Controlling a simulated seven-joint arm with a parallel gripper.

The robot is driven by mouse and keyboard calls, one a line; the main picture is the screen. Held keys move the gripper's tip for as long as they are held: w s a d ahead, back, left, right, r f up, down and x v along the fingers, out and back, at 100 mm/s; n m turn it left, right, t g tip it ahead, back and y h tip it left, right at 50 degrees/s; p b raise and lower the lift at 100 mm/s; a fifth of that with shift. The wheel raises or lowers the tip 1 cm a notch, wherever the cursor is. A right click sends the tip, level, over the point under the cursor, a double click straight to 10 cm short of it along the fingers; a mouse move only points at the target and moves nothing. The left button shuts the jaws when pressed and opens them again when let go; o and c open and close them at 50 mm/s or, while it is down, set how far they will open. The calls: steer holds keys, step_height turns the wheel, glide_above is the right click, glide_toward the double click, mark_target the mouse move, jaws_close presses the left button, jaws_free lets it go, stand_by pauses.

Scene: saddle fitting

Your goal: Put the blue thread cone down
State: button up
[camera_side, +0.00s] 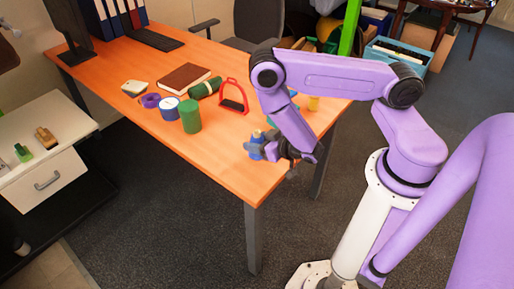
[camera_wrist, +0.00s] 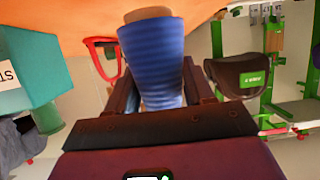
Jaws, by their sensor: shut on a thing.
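The blue thread cone (camera_wrist: 155,65) is held between the two dark fingers of my gripper (camera_wrist: 160,78) in the wrist view. Its ribbed blue thread faces me, and a tan tip shows at its top end. In the side view the blue cone (camera_side: 256,151) shows small at the end of my gripper (camera_side: 268,147), over the near right part of the orange table (camera_side: 205,150). My gripper is shut on it. I cannot tell whether the cone touches the tabletop.
A red stirrup (camera_side: 233,97) stands on the table, behind the cone. A green cylinder (camera_side: 190,116), a blue-and-white roll (camera_side: 169,109), a purple ring (camera_side: 150,100), a green roll (camera_side: 206,88) and a brown book (camera_side: 184,77) lie further left. The table's front left stretch is clear.

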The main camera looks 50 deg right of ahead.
steer(key=shift+f, duration=1.3)
steer(key=shift+f, duration=0.15)
steer(key=o, duration=1.1)
